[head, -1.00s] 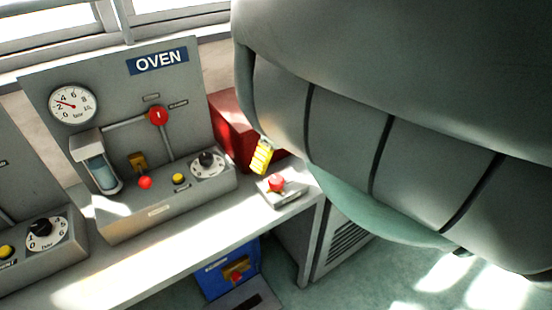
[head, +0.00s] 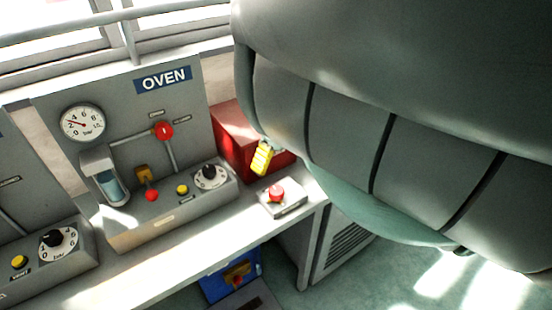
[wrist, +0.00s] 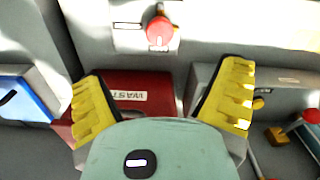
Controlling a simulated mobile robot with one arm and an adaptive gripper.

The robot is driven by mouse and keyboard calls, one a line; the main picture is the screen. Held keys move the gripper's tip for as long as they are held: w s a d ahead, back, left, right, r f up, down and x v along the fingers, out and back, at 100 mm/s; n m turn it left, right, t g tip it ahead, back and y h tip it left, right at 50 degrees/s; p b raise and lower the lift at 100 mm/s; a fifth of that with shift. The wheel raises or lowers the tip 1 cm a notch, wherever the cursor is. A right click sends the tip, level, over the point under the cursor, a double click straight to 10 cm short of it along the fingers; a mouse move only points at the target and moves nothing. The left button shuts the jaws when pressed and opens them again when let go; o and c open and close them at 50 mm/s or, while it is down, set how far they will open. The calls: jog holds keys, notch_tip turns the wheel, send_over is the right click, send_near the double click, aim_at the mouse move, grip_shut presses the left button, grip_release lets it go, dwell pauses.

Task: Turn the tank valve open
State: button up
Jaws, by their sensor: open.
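On the OVEN panel in the head view, a brass-coloured valve (head: 143,174) has a lever ending in a red ball (head: 152,196), below and right of a small glass cylinder (head: 113,187). A second brass-coloured valve (head: 237,272) with red sits on the blue box under the bench. No label readable here tells which is the tank valve. My gripper (wrist: 163,92) is open and empty, above the red box; in the head view only one yellow finger (head: 262,158) shows. The OVEN valve also shows at the wrist view's right edge (wrist: 277,135).
The red box (head: 236,140), labelled as waste, stands right of the panel. A white box with a red button (head: 276,193) sits on the bench's right end. The blue box (head: 214,287) stands below. My arm covers much of the head view's right.

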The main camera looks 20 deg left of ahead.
jog(key=s+d+r+p, duration=0.2)
jog(key=s+d+p, duration=0.2)
jog(key=p, duration=0.5)
jog(key=shift+s+d, duration=0.15)
jog(key=shift+d, duration=0.6)
